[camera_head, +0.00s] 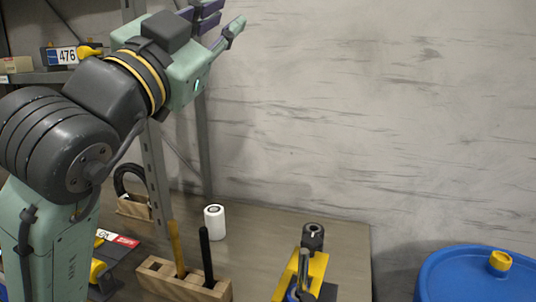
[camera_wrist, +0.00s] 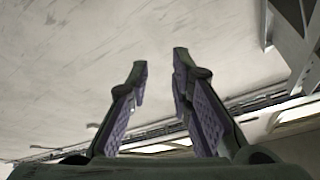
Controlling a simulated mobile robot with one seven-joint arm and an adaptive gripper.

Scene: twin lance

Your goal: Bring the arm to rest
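My gripper (camera_head: 229,15) is raised high at the top of the head view, in front of the grey wall and well above the bench. Its fingers point up and to the right. In the wrist view, my gripper (camera_wrist: 160,62) shows two purple-padded fingers standing apart with nothing between them. The gripper is open and empty, and it touches nothing that I can see. My arm is bent at the left of the head view and hides part of the shelf and bench.
The wooden bench (camera_head: 262,232) carries a white roll (camera_head: 215,222), a wooden block (camera_head: 160,277) with upright rods, and a yellow-and-black device (camera_head: 318,268). A blue drum (camera_head: 450,277) stands at right. A shelf post (camera_head: 157,175) stands close behind my arm.

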